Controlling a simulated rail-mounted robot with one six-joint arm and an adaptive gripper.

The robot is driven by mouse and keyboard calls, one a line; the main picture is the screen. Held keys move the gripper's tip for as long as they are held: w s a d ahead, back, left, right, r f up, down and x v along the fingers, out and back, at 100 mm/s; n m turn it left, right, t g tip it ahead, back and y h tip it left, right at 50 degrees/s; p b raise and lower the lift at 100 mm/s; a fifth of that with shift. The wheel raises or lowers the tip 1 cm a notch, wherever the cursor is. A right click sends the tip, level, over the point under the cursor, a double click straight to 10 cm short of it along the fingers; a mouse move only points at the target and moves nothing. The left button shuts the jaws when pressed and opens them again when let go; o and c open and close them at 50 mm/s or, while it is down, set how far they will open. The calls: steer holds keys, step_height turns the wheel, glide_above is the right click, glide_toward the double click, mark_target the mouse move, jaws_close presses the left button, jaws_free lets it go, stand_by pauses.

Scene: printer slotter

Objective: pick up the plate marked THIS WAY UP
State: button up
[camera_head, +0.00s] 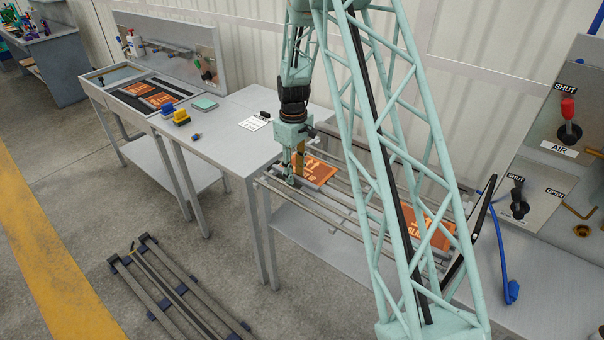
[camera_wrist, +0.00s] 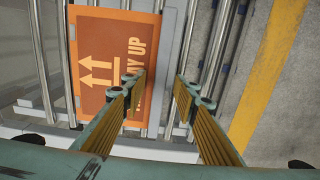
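The orange plate (camera_wrist: 98,45) lies on metal rails. In the head view the same plate (camera_head: 319,172) lies on the rack beside my gripper (camera_head: 296,175). The left finger is over the plate's lettered side. The right finger is beyond the plate's grey right edge. I cannot tell whether either finger touches it.
A second orange plate (camera_head: 417,222) lies farther right on the rack, partly behind my lattice arm. A workbench (camera_head: 225,128) on the left holds a paper sheet (camera_head: 254,123), a yellow-and-blue item (camera_head: 181,117) and orange plates in a tray. Valve panels (camera_head: 570,120) stand at right.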

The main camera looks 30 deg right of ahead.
steer(key=shift+c, duration=0.6)
jaws_close()
steer(key=shift+r, duration=0.15)
steer(key=shift+r, duration=1.5)
steer(key=shift+s+r, duration=0.15)
steer(key=shift+r, duration=0.05)
steer(key=s, duration=0.5)
steer(key=s+d+r, duration=0.1)
steer(key=s, duration=0.9)
steer(key=shift+s+d+r, duration=0.2)
steer(key=shift+s+d, duration=0.1)
steer(key=shift+d, duration=0.1)
